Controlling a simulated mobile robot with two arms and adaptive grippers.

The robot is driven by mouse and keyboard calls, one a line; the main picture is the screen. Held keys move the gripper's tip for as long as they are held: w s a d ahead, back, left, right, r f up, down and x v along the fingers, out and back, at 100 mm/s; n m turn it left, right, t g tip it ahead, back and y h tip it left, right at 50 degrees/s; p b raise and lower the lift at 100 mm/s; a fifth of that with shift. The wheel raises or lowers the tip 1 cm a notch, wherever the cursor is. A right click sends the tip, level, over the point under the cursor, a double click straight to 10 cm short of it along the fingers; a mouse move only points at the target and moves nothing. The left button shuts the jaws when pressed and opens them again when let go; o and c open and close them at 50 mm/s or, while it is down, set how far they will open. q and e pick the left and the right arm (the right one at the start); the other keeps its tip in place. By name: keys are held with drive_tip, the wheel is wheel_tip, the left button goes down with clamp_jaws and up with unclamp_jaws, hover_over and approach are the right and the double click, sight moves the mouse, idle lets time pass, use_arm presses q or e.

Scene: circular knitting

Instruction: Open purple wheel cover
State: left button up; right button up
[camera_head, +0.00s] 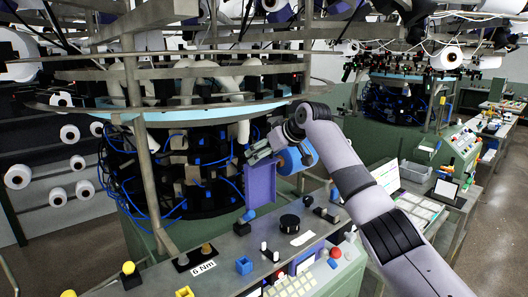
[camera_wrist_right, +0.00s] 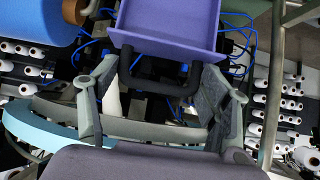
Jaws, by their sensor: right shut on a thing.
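The purple wheel cover (camera_head: 260,183) hangs as an upright panel at the front of the knitting machine. In the right wrist view the purple cover (camera_wrist_right: 170,25) fills the top middle, with a dark U-shaped handle (camera_wrist_right: 165,86) on its near side. My right gripper (camera_head: 262,152) is at the cover's upper edge. My left gripper is not in view.
A blue roll (camera_head: 299,157) stands just right of the cover. Below is a control panel (camera_head: 225,250) with knobs, a black round cap (camera_head: 289,222) and levers. The machine's ring (camera_head: 170,112) and posts are close above and left. A second machine (camera_head: 400,95) stands behind right.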

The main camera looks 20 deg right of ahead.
drive_tip(key=shift+d+r, duration=0.15)
drive_tip(key=shift+r, duration=0.25)
drive_tip(key=o, duration=1.3)
drive_tip(key=shift+o, duration=0.6)
drive_tip(key=shift+s+d, duration=0.15)
drive_tip(key=shift+s, duration=0.15)
drive_tip(key=shift+f, duration=0.1)
drive_tip(key=v, duration=1.2)
